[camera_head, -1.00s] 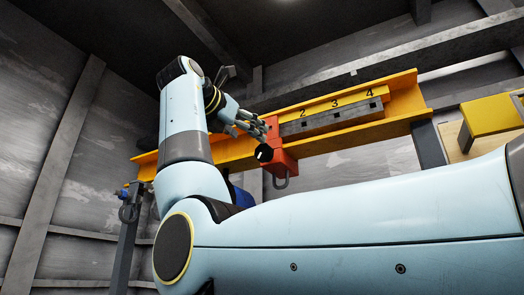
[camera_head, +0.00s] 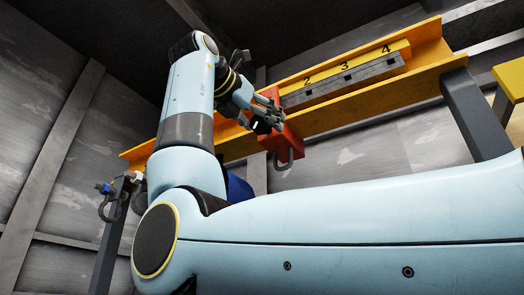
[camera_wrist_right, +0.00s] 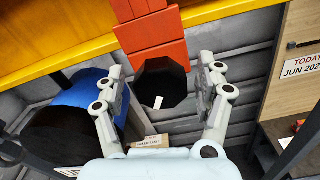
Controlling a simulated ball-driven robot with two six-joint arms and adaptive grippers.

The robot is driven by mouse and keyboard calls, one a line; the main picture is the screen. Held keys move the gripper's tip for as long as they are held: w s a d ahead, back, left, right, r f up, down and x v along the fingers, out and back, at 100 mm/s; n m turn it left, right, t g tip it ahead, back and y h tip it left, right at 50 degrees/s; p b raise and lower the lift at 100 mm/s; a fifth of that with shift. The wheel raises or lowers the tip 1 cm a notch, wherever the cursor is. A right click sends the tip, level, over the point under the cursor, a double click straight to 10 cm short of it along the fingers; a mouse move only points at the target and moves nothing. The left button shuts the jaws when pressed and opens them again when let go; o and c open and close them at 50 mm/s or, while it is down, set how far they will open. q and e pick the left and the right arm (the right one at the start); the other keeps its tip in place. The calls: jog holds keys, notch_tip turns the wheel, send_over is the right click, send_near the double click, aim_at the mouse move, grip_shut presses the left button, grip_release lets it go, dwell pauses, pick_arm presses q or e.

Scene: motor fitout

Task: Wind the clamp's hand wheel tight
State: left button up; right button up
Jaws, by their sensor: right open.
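The clamp (camera_head: 290,125) is an orange-red block on the yellow beam, with a grey loop hanging below it; its red body also shows in the right wrist view (camera_wrist_right: 150,30). Its hand wheel (camera_wrist_right: 165,80) is a black, many-sided knob with a white mark low on its face. In the head view the wheel is mostly hidden behind my fingers. My right gripper (camera_head: 268,112) is open at the clamp. In the right wrist view its two fingers (camera_wrist_right: 162,72) stand on either side of the wheel, with visible gaps. My left gripper is not in view.
The yellow beam (camera_head: 350,110) runs across the scene, with a grey numbered bar (camera_head: 345,80) on it, on a grey post (camera_head: 478,115). A blue and black object (camera_wrist_right: 75,110) lies left of the wheel. A wooden cabinet (camera_wrist_right: 303,70) stands at right.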

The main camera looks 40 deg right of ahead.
jog(key=shift+s+a+r, duration=0.1)
jog(key=shift+s+a, duration=0.05)
jog(key=shift+a, duration=0.05)
jog(key=shift+c, duration=0.5)
jog(key=shift+d, duration=0.1)
jog(key=c, duration=1.1)
jog(key=shift+o, duration=0.2)
jog(key=shift+m, duration=0.3)
